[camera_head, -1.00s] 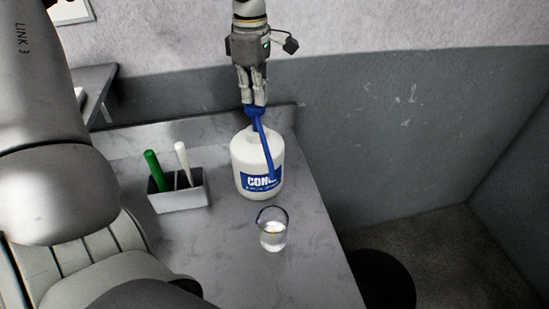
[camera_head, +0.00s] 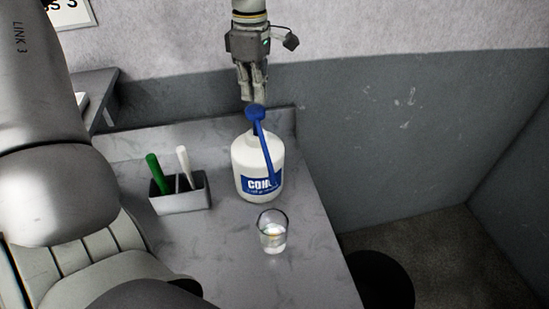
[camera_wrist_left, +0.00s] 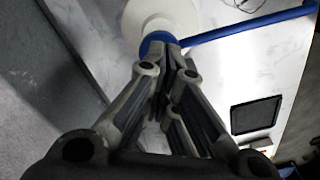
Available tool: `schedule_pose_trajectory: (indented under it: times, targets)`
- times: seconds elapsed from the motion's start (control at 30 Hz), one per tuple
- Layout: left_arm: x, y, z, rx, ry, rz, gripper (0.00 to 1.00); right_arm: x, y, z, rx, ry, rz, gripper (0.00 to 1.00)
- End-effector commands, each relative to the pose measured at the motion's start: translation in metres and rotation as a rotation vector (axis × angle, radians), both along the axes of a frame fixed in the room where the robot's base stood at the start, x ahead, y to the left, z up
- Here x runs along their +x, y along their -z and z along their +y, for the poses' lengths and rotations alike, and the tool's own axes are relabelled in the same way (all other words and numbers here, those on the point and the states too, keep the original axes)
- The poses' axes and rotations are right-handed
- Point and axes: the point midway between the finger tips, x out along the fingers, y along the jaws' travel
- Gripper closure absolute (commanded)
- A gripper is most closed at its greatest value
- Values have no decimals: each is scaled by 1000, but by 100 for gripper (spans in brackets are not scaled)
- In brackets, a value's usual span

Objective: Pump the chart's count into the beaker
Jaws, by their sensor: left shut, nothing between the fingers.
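A white bottle (camera_head: 244,158) with a blue label stands upright on the grey bench. Its blue pump head (camera_head: 256,113) is on top, and the spout slopes down in front of the label. In the left wrist view the fingertips (camera_wrist_left: 166,48) overlap the blue pump head, and the spout (camera_wrist_left: 250,25) runs right. A wall chart (camera_head: 72,12) is cut off; "S 3" shows. My right gripper is out of view.
A grey holder (camera_head: 182,201) with a green stick (camera_head: 153,168) and a white stick (camera_head: 183,163) stands left of the bottle. A low backsplash runs behind. A dark round object (camera_head: 380,282) stands beyond the bench's right edge. The front of the bench is partly clear.

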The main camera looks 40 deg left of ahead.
Motion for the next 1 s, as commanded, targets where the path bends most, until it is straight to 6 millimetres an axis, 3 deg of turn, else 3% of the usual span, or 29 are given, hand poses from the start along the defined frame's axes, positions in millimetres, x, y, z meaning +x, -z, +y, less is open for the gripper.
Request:
schedule_pose_trajectory:
  times: [0.5,1.0]
  targets:
    - [0,-54,0,0,0,-1,100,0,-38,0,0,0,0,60]
    - [0,-56,0,0,0,0,100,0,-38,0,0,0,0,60]
